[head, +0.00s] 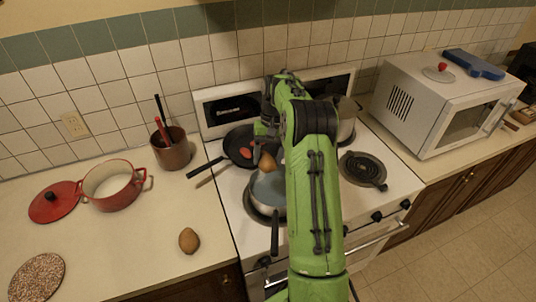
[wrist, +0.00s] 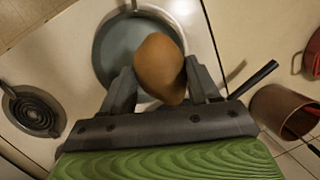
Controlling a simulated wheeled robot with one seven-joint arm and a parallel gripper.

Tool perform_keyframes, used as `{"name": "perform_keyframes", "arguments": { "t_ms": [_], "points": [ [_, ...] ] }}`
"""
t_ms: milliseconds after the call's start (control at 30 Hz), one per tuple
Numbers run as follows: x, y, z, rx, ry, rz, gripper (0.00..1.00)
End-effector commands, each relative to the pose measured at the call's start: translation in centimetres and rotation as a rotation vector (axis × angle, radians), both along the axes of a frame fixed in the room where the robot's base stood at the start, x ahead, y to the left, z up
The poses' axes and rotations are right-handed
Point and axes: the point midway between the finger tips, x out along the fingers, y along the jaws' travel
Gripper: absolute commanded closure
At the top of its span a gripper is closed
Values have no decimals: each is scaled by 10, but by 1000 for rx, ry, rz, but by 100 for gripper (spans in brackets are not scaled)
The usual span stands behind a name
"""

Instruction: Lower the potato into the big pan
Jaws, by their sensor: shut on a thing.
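My gripper (wrist: 162,82) is shut on a brown potato (wrist: 158,62), which also shows in the head view (head: 267,161). The potato is between the two fingers, over the big pan, apparently above its inside rather than resting in it. The big pan (head: 268,187) has a blue-grey inside and sits on the front left burner, its dark handle pointing to the front. In the wrist view the pan (wrist: 113,42) is behind the potato. My green arm hides the pan's right side in the head view.
A black frying pan (head: 238,147) with reddish items is behind the big pan. A pot (head: 346,122) stands at the back right, partly hidden by my arm. Another brown potato-like item (head: 189,240) and a red pot (head: 112,200) are on the left counter.

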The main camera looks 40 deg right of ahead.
Motion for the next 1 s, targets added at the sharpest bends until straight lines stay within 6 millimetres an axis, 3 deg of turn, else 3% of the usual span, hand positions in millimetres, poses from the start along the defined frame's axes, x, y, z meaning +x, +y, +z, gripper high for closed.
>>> {"name": "perform_keyframes", "arguments": {
  "t_ms": [1000],
  "points": [
    [0, 0, -61, 0, 1, 0, 75]
  ]
}}
